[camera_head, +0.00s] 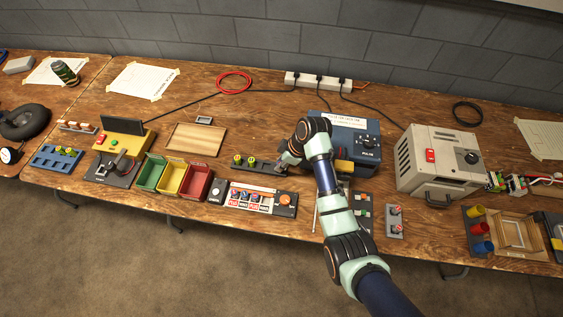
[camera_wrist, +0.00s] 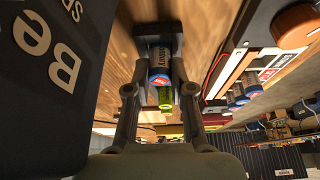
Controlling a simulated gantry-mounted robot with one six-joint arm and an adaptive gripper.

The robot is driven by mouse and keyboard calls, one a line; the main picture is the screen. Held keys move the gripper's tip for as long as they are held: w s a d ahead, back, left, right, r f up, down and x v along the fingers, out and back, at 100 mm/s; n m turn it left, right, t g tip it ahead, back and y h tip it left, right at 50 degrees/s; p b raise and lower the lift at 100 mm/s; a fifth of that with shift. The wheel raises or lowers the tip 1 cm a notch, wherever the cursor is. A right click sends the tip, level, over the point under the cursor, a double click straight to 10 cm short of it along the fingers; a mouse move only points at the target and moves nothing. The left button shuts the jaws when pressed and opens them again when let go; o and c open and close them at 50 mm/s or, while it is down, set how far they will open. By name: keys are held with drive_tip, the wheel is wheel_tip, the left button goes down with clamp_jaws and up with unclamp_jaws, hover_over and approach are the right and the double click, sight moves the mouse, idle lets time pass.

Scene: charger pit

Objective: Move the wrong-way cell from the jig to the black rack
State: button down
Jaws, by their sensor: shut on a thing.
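The black rack (camera_head: 268,169) lies in the middle of the bench, with yellow-green cells (camera_head: 238,160) standing at its left part. The jig (camera_head: 215,202) lies just in front of it, with an orange button and several small blue cells (camera_head: 248,197) in a row; these also show at the right of the wrist view (camera_wrist: 236,97). My gripper (camera_head: 285,164) is at the right part of the black rack. In the wrist view it is shut on a blue cell with a red and white band (camera_wrist: 158,64). A yellow-green cell (camera_wrist: 165,98) shows just below it. I cannot tell whether the held cell touches the rack.
Green, yellow and red bins (camera_head: 174,177) stand left of the jig. A blue device (camera_head: 352,140) stands close to the right of my gripper, and its dark side fills the left of the wrist view (camera_wrist: 45,95). A grey box (camera_head: 438,160) stands farther right.

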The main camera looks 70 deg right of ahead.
drive_tip(key=shift+f, duration=0.25)
drive_tip(key=c, duration=0.9)
unclamp_jaws()
wheel_tip(320, 180, up, 7)
drive_tip(key=p, duration=0.7)
drive_tip(key=shift+r, duration=0.1)
